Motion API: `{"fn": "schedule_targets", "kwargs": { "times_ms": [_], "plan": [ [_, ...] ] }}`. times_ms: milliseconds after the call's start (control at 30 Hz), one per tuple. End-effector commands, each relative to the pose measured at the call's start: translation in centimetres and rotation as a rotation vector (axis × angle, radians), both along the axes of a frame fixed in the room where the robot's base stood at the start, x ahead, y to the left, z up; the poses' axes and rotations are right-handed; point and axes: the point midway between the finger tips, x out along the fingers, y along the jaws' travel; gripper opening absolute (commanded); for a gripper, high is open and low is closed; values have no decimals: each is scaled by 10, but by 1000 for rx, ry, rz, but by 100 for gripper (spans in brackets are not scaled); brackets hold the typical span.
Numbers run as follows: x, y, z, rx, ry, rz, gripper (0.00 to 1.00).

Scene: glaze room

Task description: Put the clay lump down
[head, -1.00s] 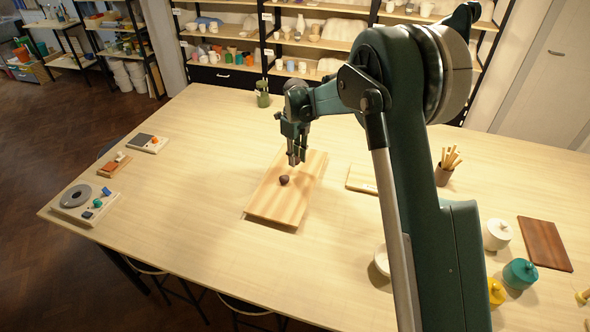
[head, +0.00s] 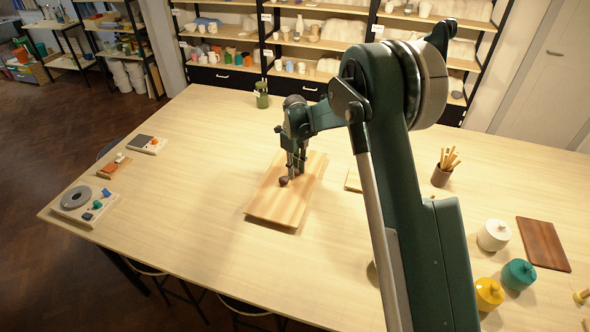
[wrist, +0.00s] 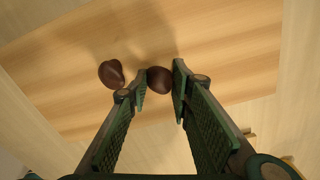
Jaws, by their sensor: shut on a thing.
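My gripper (wrist: 160,80) is shut on a dark brown, rounded clay lump (wrist: 159,82), seen between the fingertips in the wrist view. In the head view my gripper (head: 294,170) points down, low over the wooden board (head: 275,206). I cannot make out the held lump clearly there, nor tell whether it touches the board. A second dark brown lump (wrist: 111,73) lies on the board just left of my fingers; it also shows in the head view (head: 284,182).
Left on the table are a small scale (head: 146,144) and a device with a grey disc (head: 84,203). A tool cup (head: 442,174) and lidded jars (head: 519,274) stand right. A green cup (head: 262,95) stands behind. The board's front part is clear.

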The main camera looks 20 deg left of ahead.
Motion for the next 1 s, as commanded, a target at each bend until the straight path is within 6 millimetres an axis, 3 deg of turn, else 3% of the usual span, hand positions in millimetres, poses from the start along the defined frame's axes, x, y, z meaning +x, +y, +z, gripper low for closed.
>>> {"fn": "schedule_targets", "kwargs": {
  "times_ms": [467, 500, 600, 1000],
  "plan": [
    [0, 0, -6, 0, 0, 0, 10],
    [0, 0, -6, 0, 0, 0, 23],
    [0, 0, -5, 0, 0, 0, 37],
    [0, 0, -4, 0, 0, 0, 37]
  ]
}}
